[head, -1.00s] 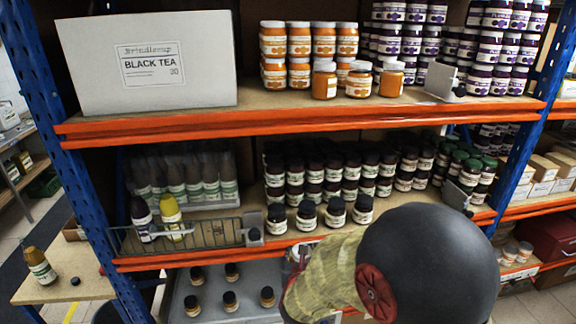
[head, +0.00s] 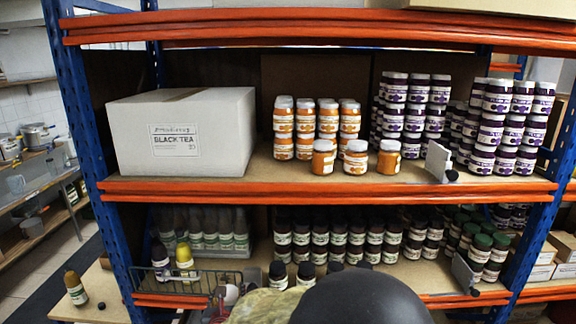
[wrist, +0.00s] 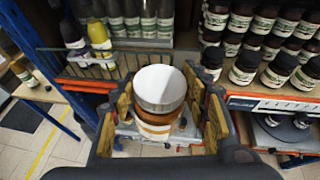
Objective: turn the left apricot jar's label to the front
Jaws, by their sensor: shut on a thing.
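My gripper (wrist: 162,104) is shut on a jar (wrist: 158,90) with a white lid, orange-brown contents and a pale label band. The wrist view looks down on the lid, and most of the label is hidden. In the head view my gripper is mostly hidden behind my arm, low in front of the lower shelf. Three apricot jars stand at the front of the upper shelf: left (head: 323,157), middle (head: 356,157) and right (head: 389,156). The middle one shows its label to the front. The left and right ones show mostly plain orange, their labels apparently turned aside.
Stacked apricot jars (head: 327,130) stand behind them. A black tea box (head: 180,130) is left, purple jars (head: 495,130) and a grey divider (head: 438,160) right. Below are dark jars (head: 320,240), a wire basket (head: 175,282) and bottles. The upper shelf front has free room left of the jars.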

